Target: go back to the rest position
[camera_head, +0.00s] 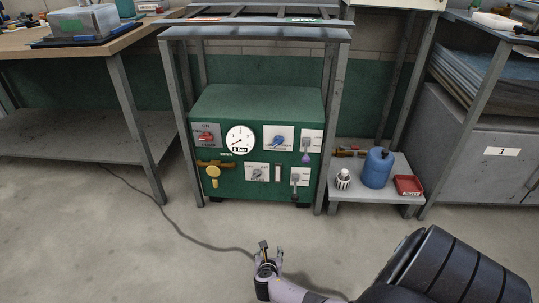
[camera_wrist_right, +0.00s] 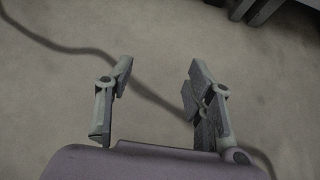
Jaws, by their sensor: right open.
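My right gripper (camera_head: 270,250) shows at the bottom middle of the head view, above the grey floor in front of the green machine. Its arm comes in from the lower right. In the right wrist view the two fingers of the right gripper (camera_wrist_right: 158,85) stand apart, with only bare floor and a dark hose between and beyond them. The gripper is open and empty. My left gripper is in neither view.
The green machine (camera_head: 255,108) with gauge and knobs stands under a metal frame. A workbench (camera_head: 95,46) is on the left. A low shelf (camera_head: 345,192) with a blue canister (camera_head: 377,168) and red tray (camera_head: 408,185) is right. A dark hose (camera_head: 190,237) crosses the open floor.

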